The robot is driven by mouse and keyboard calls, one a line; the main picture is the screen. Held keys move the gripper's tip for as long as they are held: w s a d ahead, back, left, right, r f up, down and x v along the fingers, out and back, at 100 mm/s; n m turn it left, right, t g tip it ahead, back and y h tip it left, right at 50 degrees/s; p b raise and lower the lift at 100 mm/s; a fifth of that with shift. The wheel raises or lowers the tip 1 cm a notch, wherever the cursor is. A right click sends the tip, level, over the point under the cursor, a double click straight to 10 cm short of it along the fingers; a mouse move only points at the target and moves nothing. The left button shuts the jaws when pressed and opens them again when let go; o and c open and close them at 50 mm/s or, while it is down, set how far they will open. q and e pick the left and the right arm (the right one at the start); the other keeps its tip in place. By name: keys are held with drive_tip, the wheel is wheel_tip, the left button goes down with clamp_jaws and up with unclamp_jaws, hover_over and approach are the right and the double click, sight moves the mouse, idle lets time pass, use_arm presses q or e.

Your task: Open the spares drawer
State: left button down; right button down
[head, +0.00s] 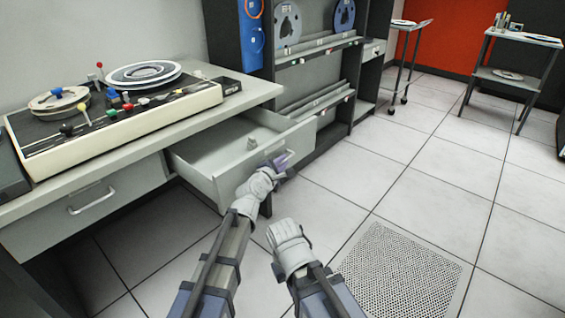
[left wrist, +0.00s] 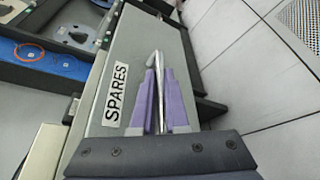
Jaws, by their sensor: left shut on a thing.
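The spares drawer (head: 228,183) is pulled out from under the bench, with its open inside showing in the head view. Its grey front (left wrist: 135,50) fills the middle of the left wrist view, with a white SPARES label (left wrist: 115,96). My left gripper (head: 280,162) is at this front, its purple fingers shut on the thin metal handle (left wrist: 158,75), one on each side. The handle also shows in the head view (head: 290,156). My right gripper (head: 290,248) hangs low over the floor, away from the drawer; its fingers are hidden.
A second drawer (head: 95,200) with a handle is shut at the left. A tape machine (head: 120,118) stands on the bench (head: 250,90). A shelf rack (head: 320,50) stands just behind the open drawer.

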use_arm(q)
drive_tip(key=shift+s+d, duration=0.2)
drive_tip(key=shift+s, duration=0.1)
drive_tip(key=c, duration=0.9)
unclamp_jaws()
drive_tip(key=p+v, duration=0.1)
drive_tip(key=v, duration=0.6)
drive_tip(key=shift+s+a+p, duration=0.15)
drive_tip(key=shift+s+p, duration=0.2)
